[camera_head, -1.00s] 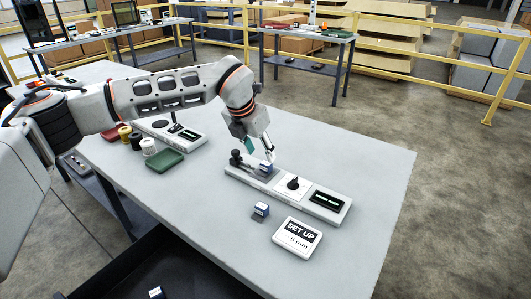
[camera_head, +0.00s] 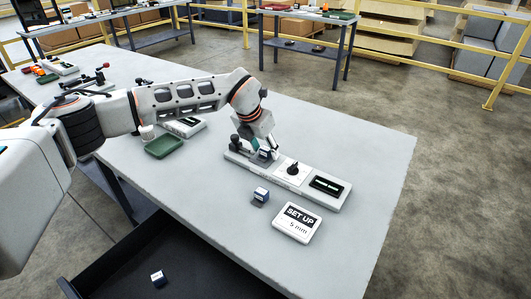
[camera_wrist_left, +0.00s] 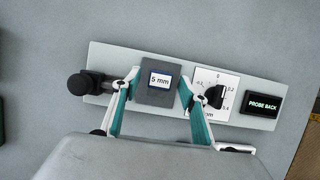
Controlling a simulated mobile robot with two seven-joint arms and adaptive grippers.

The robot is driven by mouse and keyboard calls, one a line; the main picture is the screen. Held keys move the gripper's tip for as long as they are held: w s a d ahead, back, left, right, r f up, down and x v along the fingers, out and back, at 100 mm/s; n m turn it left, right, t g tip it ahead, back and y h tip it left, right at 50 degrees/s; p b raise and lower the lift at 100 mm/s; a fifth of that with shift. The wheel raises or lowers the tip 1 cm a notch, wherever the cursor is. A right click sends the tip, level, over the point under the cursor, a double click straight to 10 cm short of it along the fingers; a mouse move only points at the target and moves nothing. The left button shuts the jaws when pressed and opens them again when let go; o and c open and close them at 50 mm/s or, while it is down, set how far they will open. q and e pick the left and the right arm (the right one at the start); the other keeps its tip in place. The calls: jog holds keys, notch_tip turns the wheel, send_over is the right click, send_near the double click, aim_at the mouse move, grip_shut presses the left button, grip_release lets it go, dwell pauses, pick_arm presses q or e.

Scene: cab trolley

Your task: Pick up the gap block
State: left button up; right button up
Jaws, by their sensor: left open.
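A small blue block with a white label (camera_head: 267,153) sits at the left part of a long pale fixture (camera_head: 240,163). In the left wrist view its label reads "5 mm" (camera_wrist_left: 160,80), on a dark grey seat. My left gripper (camera_head: 264,149) is over this block and partly hides it. In the left wrist view the green-tipped fingers (camera_wrist_left: 159,76) are open, one on each side of the labelled block. Contact cannot be told. A second blue-and-white block (camera_head: 261,195) lies on the table in front of the fixture. My right gripper is not in view.
The fixture also carries a dial (camera_head: 293,169) and a dark display (camera_wrist_left: 263,103) reading "PROBE BACK". A "SET UP 5 mm" sign (camera_head: 297,223) lies at the front. A green tray (camera_head: 164,147) is at the left. Another block (camera_head: 158,279) is in the dark drawer below.

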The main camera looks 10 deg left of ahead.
aim_at(264, 150)
pick_arm(q)
grip_shut()
jog(key=shift+r, duration=0.2)
notch_tip(264, 150, up, 20)
jog(key=shift+f, duration=0.2)
